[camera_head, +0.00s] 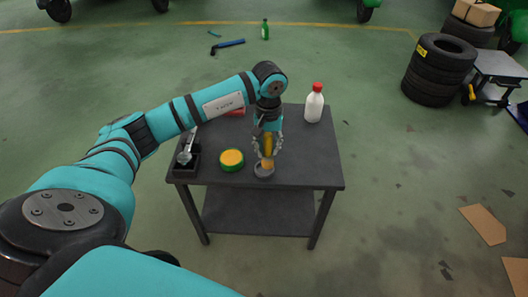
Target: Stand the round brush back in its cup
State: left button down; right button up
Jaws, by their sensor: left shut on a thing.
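My left gripper (267,147) points down over the front middle of the dark table (310,170). It is shut on the round brush (267,162), whose yellow-orange part shows between the fingers. A small round grey cup (264,172) stands on the table directly below the gripper. The brush's lower end overlaps the cup's opening in the picture; I cannot tell whether it rests inside or hangs just above. The fingers hide much of the brush. My right gripper is not in view.
A green-rimmed yellow tin (231,160) sits left of the cup. A black tray with a metal tool (187,158) is at the table's left edge. A white bottle with a red cap (314,103) stands back right. The table's right side is clear. Stacked tyres (437,70) stand farther right.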

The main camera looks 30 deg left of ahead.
pick_arm(q)
jog(key=shift+w+a+f, duration=0.1)
jog(key=shift+a+f, duration=0.05)
jog(key=shift+a, duration=0.5)
jog(key=shift+f, duration=0.3)
notch_tip(320, 180, down, 3)
jog(key=shift+r, duration=0.1)
jog(key=c, duration=1.1)
grip_release()
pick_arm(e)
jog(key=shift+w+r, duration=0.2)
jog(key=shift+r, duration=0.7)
